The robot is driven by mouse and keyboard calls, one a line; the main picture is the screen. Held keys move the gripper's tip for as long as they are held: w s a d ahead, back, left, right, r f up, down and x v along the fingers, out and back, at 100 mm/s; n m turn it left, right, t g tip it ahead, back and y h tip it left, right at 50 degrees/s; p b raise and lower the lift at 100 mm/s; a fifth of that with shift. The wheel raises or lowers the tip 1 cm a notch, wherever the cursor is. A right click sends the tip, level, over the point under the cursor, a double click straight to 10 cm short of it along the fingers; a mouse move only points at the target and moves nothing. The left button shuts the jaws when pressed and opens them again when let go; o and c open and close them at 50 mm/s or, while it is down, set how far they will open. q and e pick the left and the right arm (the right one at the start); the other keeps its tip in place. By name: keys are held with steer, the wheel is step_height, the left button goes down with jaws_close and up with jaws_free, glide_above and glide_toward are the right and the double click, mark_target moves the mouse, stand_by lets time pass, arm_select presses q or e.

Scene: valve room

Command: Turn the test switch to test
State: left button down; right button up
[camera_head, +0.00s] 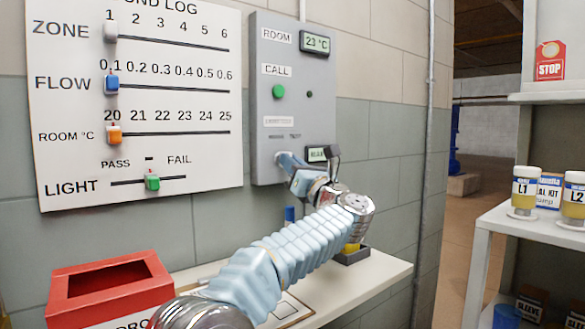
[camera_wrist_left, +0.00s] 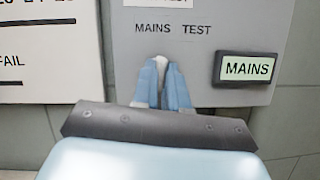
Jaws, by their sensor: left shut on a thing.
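The grey control panel (camera_head: 265,110) hangs on the wall; it also shows in the left wrist view (camera_wrist_left: 225,30). On its lower part are the labels MAINS and TEST. The test switch (camera_wrist_left: 161,60) is a pale lever under these labels, and only its tip shows between the fingers. My left gripper (camera_head: 284,160) is shut on it; its blue fingers also show in the left wrist view (camera_wrist_left: 162,85). The small display (camera_wrist_left: 248,68) to the right of the switch reads MAINS. In the head view the gripper hides the switch. My right gripper is not in view.
The panel also has a green button (camera_head: 278,92) and a room display (camera_head: 315,42). A white board with sliders (camera_head: 200,80) hangs to the left. Below are a red box (camera_head: 110,285) and a white shelf (camera_head: 380,275). Jars (camera_head: 524,190) stand on a rack at right.

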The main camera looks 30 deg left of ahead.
arm_select(q)
steer(key=shift+s+a+r+m+t+h+p, duration=0.1)
steer(key=shift+m+t+h+p, duration=0.65)
steer(key=shift+m, duration=1.5)
steer(key=shift+s+r+m+t+h+p, duration=0.1)
steer(key=shift+m+t+h+p, duration=0.65)
steer(key=shift+m, duration=1.55)
steer(key=shift+a+m+t+h+p, duration=0.1)
steer(key=shift+m+t+h+p, duration=0.3)
steer(key=shift+m+h, duration=1.3)
steer(key=shift+m+y, duration=0.6)
steer(key=shift+m, duration=0.05)
steer(key=c, duration=1.2)
jaws_free()
steer(key=shift+f, duration=0.1)
steer(key=shift+o, duration=0.2)
